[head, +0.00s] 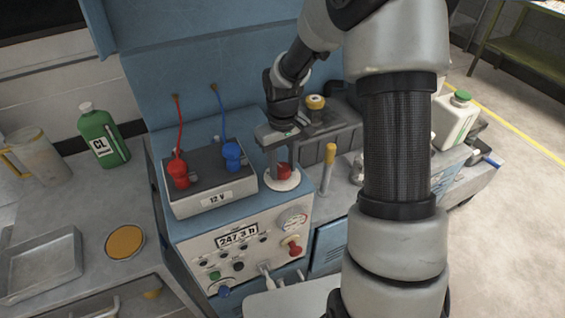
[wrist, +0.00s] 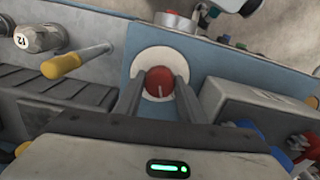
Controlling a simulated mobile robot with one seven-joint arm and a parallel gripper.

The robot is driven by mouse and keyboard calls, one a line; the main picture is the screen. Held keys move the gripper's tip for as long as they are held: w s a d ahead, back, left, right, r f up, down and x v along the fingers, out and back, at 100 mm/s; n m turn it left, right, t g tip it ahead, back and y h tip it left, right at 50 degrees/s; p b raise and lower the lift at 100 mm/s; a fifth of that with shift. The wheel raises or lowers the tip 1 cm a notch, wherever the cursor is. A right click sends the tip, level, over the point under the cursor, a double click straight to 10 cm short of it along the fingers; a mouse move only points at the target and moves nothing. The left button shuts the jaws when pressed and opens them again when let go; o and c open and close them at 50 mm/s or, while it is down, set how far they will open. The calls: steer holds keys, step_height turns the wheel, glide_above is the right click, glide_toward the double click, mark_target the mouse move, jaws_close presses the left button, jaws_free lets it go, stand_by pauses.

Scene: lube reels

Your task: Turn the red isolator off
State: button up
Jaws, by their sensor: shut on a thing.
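The red isolator knob (wrist: 160,82) sits on a round white plate (wrist: 151,60) on the blue housing. It has a pale line mark on its face, seen in the wrist view. In the head view the knob (head: 284,170) is on its plate (head: 282,184) just right of the 12 V battery. My gripper (head: 282,160) points down over it. In the wrist view the fingers of my gripper (wrist: 158,90) stand on either side of the knob and are shut on it. The finger contact is partly hidden.
The 12 V battery (head: 214,196) with red (head: 179,172) and blue (head: 232,152) clamps stands close left. A yellow-handled lever (head: 329,160) stands close right. The control panel (head: 250,242) with gauge (head: 292,220) is below. A green bottle (head: 103,137) stands on the left bench.

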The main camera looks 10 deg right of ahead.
mark_target(283, 167)
steer(key=n+p, duration=0.1)
steer(key=n, duration=0.3)
steer(key=shift+w+r+n, duration=0.1)
steer(key=shift+n, duration=0.2)
stand_by(0.5)
steer(key=o, duration=1)
steer(key=shift+o, duration=0.2)
step_height(283, 167, up, 17)
steer(key=p, duration=0.2)
steer(key=shift+r, duration=0.2)
